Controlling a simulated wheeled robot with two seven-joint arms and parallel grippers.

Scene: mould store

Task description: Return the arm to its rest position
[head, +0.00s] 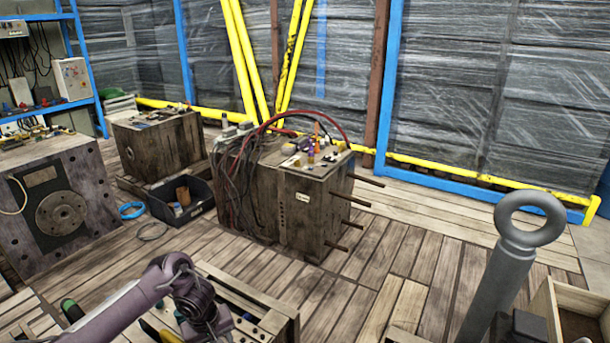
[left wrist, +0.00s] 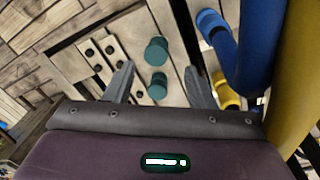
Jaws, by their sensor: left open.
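My left arm (head: 165,285) comes in from the lower left of the head view. It bends down over a slatted wooden crate (head: 265,308) at the bottom. The gripper end is not clear there. In the left wrist view my left gripper (left wrist: 160,87) is open, its two grey fingers apart. Two dark green cylindrical pieces (left wrist: 157,50) show between or beyond the fingers, above pale wood with round holes. I cannot tell whether the fingers touch them; nothing is visibly clamped. My right gripper is not in view.
A blue cylindrical piece (left wrist: 215,25) and a yellow one (left wrist: 228,92) lie close right of the fingers. A large wooden block with cables (head: 265,205) and protruding rods stands ahead. A grey ring-topped post (head: 510,265) and an open wooden box (head: 570,310) are at right. Planked floor (head: 400,245) lies clear between.

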